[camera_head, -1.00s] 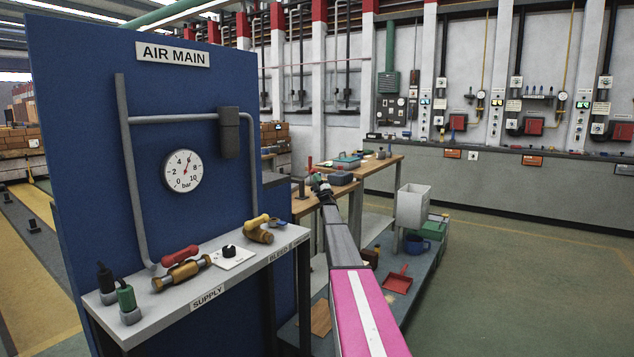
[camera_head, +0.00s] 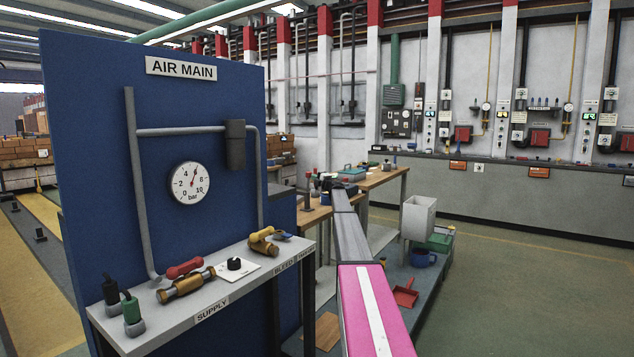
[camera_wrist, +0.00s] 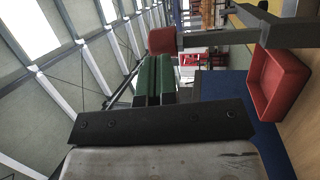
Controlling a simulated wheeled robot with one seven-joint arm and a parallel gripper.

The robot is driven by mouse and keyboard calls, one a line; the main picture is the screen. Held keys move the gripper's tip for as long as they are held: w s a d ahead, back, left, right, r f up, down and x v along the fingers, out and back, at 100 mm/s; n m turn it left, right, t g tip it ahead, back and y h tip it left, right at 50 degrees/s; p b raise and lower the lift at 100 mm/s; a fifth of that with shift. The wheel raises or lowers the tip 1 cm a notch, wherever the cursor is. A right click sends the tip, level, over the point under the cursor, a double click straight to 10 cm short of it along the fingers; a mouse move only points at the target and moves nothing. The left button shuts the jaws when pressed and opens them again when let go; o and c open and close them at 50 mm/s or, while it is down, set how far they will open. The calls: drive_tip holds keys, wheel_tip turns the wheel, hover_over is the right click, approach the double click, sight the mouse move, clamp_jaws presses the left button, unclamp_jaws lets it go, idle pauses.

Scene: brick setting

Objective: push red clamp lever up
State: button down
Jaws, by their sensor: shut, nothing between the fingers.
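In the wrist view, a red block-shaped grip (camera_wrist: 162,40) sits on the end of a dark grey bar that runs to the right; I take it for the clamp lever. The ceiling is on the left there, so the grip is at the bar's upper end. My gripper (camera_wrist: 157,62) has two dark green fingers shut together and empty. Their tips lie just below the red grip in the picture; I cannot tell whether they touch it. In the head view, my gripper end is small and dark at the wooden bench (camera_head: 384,178), and the clamp is not clear.
A red open tray (camera_wrist: 278,88) lies right of the fingers in the wrist view. The blue AIR MAIN board (camera_head: 90,170) and its grey shelf (camera_head: 235,283) stand left of my arm. A white bin (camera_head: 418,217) stands right. Green floor (camera_head: 500,290) is clear at right.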

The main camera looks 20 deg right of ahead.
sight(309, 173)
drive_tip(key=shift+w+a+r, duration=0.35)
drive_tip(key=shift+w+a, duration=0.05)
drive_tip(key=shift+w, duration=0.15)
drive_tip(key=shift+w+a+r, duration=0.3)
drive_tip(key=shift+w+a, duration=0.1)
drive_tip(key=shift+w, duration=0.1)
drive_tip(key=shift+w+a+r, duration=0.1)
drive_tip(key=shift+w, duration=0.05)
